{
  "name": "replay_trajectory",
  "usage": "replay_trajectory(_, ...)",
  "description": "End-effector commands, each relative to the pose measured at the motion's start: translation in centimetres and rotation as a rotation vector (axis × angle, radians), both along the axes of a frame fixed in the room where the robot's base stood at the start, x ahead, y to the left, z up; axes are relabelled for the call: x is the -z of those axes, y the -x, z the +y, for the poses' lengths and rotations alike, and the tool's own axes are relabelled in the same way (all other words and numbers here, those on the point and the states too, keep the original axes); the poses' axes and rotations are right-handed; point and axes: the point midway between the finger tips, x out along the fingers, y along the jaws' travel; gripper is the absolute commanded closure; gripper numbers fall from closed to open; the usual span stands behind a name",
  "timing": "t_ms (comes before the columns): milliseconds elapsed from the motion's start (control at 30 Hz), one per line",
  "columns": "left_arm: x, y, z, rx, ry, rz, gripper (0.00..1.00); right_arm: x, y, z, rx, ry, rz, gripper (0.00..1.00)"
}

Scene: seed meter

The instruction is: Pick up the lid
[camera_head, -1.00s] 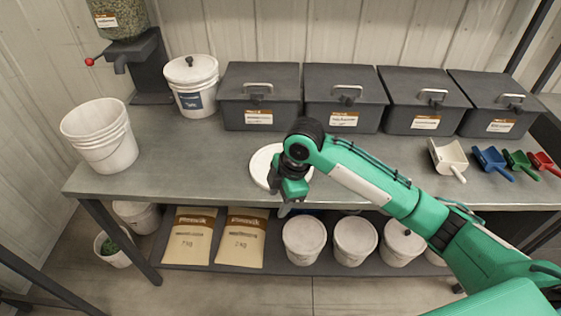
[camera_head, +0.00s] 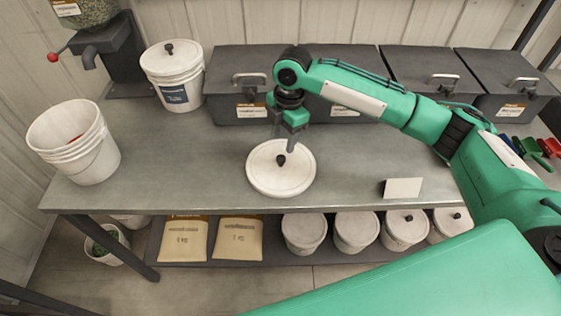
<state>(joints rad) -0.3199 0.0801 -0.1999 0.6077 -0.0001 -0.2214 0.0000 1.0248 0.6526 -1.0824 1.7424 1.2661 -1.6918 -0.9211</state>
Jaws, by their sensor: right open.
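The lid (camera_head: 268,177) is a round white disc with a small dark knob (camera_head: 281,160) at its middle. It lies flat on the grey workbench near the front edge. My right gripper (camera_head: 284,143) is open and points down just above the knob, with its fingers near it. Whether the fingers touch the knob is too small to tell. My left gripper is not in view.
A stack of white buckets (camera_head: 84,150) stands at the left and a lidded bucket (camera_head: 174,82) behind. Dark bins (camera_head: 237,62) line the back, partly behind my right arm. A white object (camera_head: 403,188) lies right of the lid. The bench left of the lid is clear.

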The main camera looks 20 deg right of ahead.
Motion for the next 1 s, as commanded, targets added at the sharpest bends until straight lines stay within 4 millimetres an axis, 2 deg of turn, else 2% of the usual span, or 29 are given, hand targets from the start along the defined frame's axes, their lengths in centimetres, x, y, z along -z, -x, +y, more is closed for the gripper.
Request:
replay_trajectory(133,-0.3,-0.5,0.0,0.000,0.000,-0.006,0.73,1.6,0.0,0.2,0.001,0.000,0.000,0.50)
replay_trajectory(300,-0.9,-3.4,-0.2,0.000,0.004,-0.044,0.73,2.8,0.1,0.2,0.002,0.002,0.002,0.50)
replay_trajectory(400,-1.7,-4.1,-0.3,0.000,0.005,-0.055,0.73,4.2,0.1,0.2,0.002,0.001,0.003,0.50)
replay_trajectory(600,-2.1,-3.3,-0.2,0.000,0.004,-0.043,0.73,6.8,0.1,0.4,0.001,0.000,0.000,0.50)
replay_trajectory(867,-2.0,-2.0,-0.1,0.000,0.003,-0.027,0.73,7.2,0.1,0.4,0.000,0.000,-0.002,0.50)
replay_trajectory(1000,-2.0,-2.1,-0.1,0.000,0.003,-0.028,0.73,7.2,0.1,0.4,0.000,0.000,-0.002,0.73)
